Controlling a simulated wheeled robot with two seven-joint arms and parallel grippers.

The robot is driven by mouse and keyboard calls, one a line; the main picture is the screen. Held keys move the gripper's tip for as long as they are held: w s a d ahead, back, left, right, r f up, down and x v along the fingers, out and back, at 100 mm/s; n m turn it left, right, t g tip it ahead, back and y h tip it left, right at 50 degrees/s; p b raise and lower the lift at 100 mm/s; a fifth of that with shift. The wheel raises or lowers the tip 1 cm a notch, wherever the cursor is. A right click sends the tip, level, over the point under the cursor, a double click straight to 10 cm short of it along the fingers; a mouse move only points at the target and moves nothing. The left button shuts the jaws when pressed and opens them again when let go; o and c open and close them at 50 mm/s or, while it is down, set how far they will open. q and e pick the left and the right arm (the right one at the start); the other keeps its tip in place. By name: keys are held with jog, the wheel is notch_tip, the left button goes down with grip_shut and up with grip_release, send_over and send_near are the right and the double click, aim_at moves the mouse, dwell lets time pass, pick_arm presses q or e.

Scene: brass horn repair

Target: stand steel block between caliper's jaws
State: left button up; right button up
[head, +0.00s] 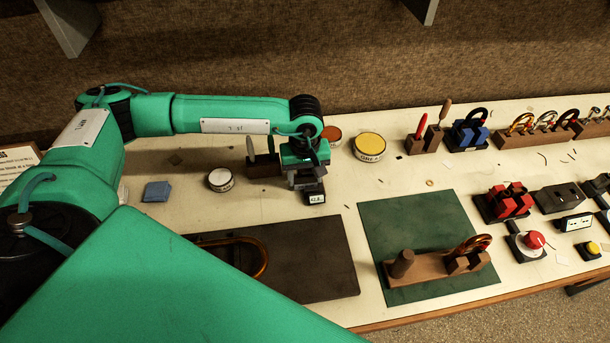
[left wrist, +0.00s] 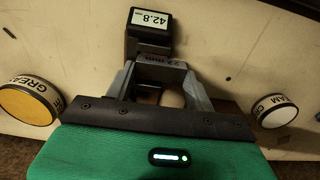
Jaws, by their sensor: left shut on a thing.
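My left gripper (head: 304,181) points down at the back middle of the bench, and its arm comes in from the left. In the left wrist view its two grey fingers (left wrist: 158,72) are shut on the steel block (left wrist: 157,63), whose visible face is marked "22 mm". The caliper's display (left wrist: 150,19) reads 42.8 and sits just beyond the block; it also shows in the head view (head: 315,197), right in front of the gripper. The caliper's jaws are mostly hidden by the gripper and block, so I cannot tell whether the block touches them. My right gripper is out of view.
A white-lidded tin (head: 221,180) and a wooden tool holder (head: 264,166) stand left of the gripper; a yellow-lidded tin (head: 369,147) stands right. A dark mat (head: 325,250) and a green mat (head: 400,217) lie in front. Racks and devices crowd the right side.

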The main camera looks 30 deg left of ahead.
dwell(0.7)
pick_arm(q)
jog(key=shift+b, duration=0.45)
jog(key=shift+f, duration=0.1)
jog(key=o, duration=1.2)
jog(key=shift+c, duration=0.2)
